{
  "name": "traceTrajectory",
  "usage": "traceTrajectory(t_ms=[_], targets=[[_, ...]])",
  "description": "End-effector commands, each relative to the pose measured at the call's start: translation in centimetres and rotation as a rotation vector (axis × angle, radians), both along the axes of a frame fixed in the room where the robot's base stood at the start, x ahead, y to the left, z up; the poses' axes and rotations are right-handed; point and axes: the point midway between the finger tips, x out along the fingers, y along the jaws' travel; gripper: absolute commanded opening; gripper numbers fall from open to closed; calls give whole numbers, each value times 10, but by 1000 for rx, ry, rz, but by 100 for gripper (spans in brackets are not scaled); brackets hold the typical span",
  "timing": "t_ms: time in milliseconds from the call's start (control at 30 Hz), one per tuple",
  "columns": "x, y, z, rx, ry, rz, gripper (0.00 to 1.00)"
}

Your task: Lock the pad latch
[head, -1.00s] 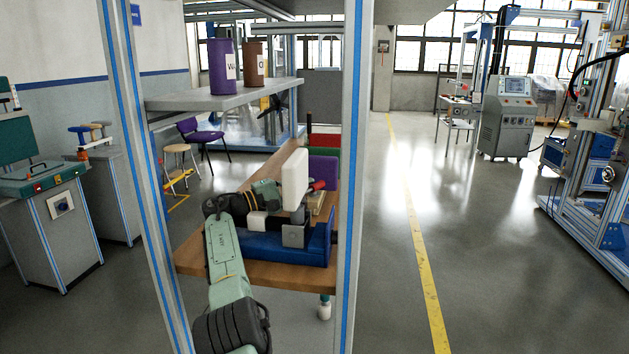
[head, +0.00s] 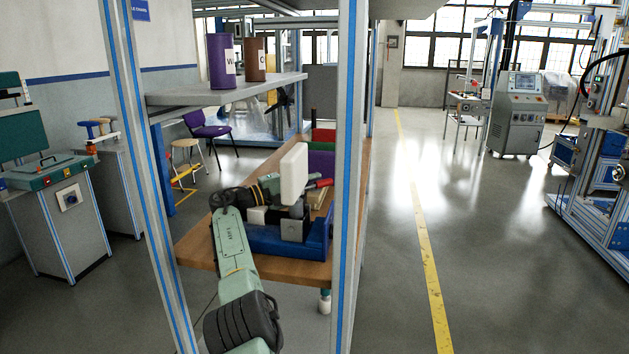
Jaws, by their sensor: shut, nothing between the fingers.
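The white pad (head: 294,172) stands upright above a blue fixture (head: 318,238) on the wooden table. Below the pad is a small grey-and-black block (head: 293,228) that may belong to the latch; I cannot make out the latch clearly. A red handle-like part (head: 322,183) shows just right of the pad. My arm reaches in from the bottom. My gripper (head: 271,188) is shut and empty, just left of the pad and above the fixture. Its fingertips are hard to make out, and I cannot tell whether they touch anything.
Frame posts stand left (head: 145,180) and right (head: 347,180) of my arm. A shelf (head: 225,92) with a purple can (head: 221,60) and a brown can (head: 255,59) is above. Green and purple bins stand behind the pad. Open floor (head: 400,260) lies to the right.

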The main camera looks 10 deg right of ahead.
Motion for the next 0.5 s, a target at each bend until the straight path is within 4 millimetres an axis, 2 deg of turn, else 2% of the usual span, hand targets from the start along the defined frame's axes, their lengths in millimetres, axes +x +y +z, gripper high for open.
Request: traceTrajectory(t_ms=[167, 267, 500], targets=[[0, 1, 0, 0, 0, 0, 0], [-2, 8, -2, 0, -2, 1, 0], [-15, 46, -7, -1, 0, 2, 0]])
